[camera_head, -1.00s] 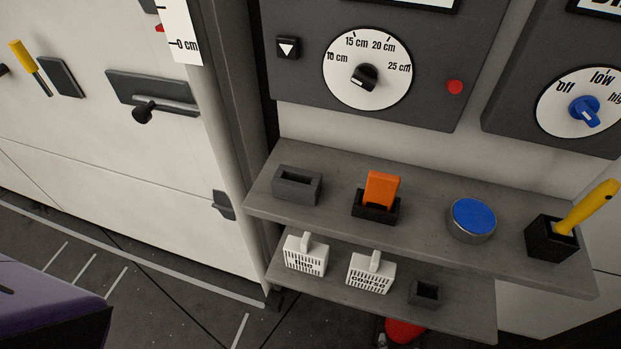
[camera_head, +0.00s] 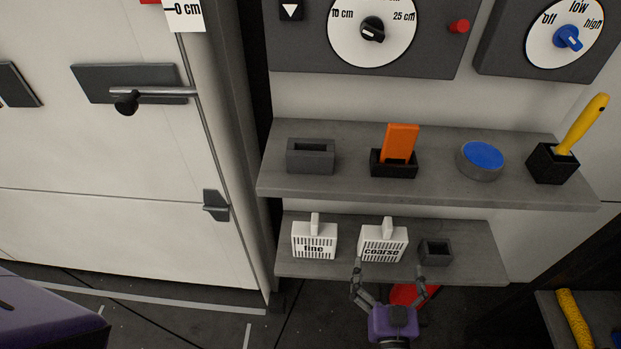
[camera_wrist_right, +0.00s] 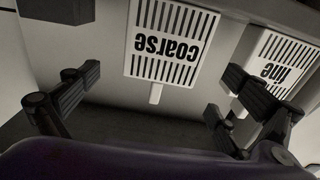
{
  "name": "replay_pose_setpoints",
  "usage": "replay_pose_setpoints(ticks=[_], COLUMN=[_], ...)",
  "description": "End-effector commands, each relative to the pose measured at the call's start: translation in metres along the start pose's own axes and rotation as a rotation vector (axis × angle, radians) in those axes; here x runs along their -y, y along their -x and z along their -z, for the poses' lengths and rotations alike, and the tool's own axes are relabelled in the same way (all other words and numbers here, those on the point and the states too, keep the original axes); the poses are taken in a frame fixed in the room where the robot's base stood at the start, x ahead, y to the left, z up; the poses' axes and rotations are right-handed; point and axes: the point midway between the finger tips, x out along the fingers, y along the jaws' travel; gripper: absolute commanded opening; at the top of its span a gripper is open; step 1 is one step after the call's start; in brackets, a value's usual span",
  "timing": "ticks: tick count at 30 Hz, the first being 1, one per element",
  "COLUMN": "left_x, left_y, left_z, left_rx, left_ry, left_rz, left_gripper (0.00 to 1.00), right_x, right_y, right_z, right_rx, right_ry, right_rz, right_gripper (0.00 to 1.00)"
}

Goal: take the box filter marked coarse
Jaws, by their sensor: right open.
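The white box filter marked coarse (camera_head: 382,244) stands on the lower shelf with its handle up. It also shows upside down in the right wrist view (camera_wrist_right: 172,42), ahead of and between my fingers. The white filter marked fine (camera_head: 314,242) stands to its left; in the right wrist view (camera_wrist_right: 276,66) it is partly behind a finger. My right gripper (camera_head: 389,274) is open and empty, just in front of the lower shelf, below and slightly right of the coarse filter. My left gripper is not in view.
A small dark empty holder (camera_head: 435,251) sits right of the coarse filter. The upper shelf (camera_head: 345,188) overhangs close above, carrying a grey holder (camera_head: 311,156), an orange piece (camera_head: 400,143), a blue-topped round tin (camera_head: 481,158) and a yellow-handled tool (camera_head: 584,122). A red object (camera_head: 402,294) lies below.

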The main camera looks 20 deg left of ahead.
Motion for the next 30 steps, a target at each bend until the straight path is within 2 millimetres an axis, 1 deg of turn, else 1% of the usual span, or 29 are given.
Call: replay_pose_setpoints(ticks=[1,8,13,16,19,26,30], left_x=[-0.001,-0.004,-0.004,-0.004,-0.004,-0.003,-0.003], left_y=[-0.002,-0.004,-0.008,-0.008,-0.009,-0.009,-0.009], left_z=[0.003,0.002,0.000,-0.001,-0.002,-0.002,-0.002], left_rx=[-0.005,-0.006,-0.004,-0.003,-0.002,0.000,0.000], left_ry=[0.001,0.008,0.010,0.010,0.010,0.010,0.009], left_rz=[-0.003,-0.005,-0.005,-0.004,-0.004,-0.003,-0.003], left_gripper=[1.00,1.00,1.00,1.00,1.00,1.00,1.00], right_x=[0.000,0.002,0.007,0.006,0.006,0.006,0.006], right_y=[-0.005,-0.031,-0.056,-0.068,-0.075,-0.076,-0.076], right_z=[0.001,-0.002,-0.009,-0.009,-0.009,-0.009,-0.009], right_rx=[-0.002,-0.001,0.000,0.000,0.001,0.002,0.001], right_ry=[0.008,0.008,0.007,0.008,0.007,0.007,0.007], right_rz=[0.001,0.002,0.004,0.003,0.002,0.002,0.002], right_gripper=[1.00,1.00,1.00,1.00,1.00,1.00,0.82])
